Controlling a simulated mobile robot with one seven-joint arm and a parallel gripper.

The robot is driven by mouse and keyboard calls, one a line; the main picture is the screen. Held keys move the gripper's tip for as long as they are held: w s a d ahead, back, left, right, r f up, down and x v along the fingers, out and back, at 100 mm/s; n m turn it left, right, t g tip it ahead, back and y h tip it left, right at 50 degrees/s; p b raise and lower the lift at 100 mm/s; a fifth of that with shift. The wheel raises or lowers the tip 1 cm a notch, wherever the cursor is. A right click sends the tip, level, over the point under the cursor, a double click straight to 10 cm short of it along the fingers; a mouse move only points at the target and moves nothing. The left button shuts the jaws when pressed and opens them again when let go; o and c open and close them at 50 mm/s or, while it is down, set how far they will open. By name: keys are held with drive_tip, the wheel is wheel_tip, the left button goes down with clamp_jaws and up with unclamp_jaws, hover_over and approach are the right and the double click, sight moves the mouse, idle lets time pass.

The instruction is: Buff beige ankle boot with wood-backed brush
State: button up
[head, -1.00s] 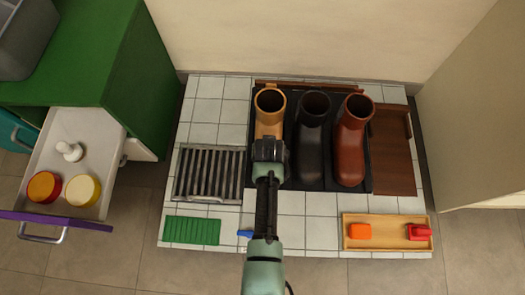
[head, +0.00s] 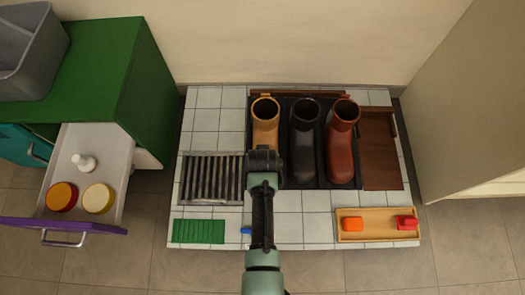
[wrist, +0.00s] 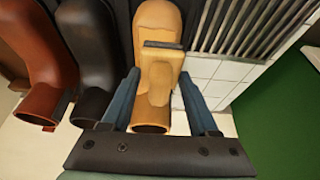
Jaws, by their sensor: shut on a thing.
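The beige ankle boot (head: 265,128) stands at the left of a row of three boots on a black mat. My gripper (head: 263,160) is over its toe end and hides the toe in the head view. In the wrist view, my gripper (wrist: 160,72) has its two blue fingers on either side of the wood-backed brush (wrist: 163,58), a small tan block with a darker edge. The fingers are shut on the brush. The beige boot (wrist: 157,17) lies right behind and below the brush. Whether bristles touch the leather cannot be told. The brush is hidden in the head view.
A black boot (head: 303,140) and a red-brown boot (head: 341,145) stand close on the right. A metal grate (head: 212,178) and green pad (head: 199,232) lie left. A wooden tray (head: 378,238) is front right. An open drawer (head: 113,150) holds two jars and a white object.

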drive_tip(key=shift+r+p, duration=0.8)
drive_tip(key=shift+r, duration=0.35)
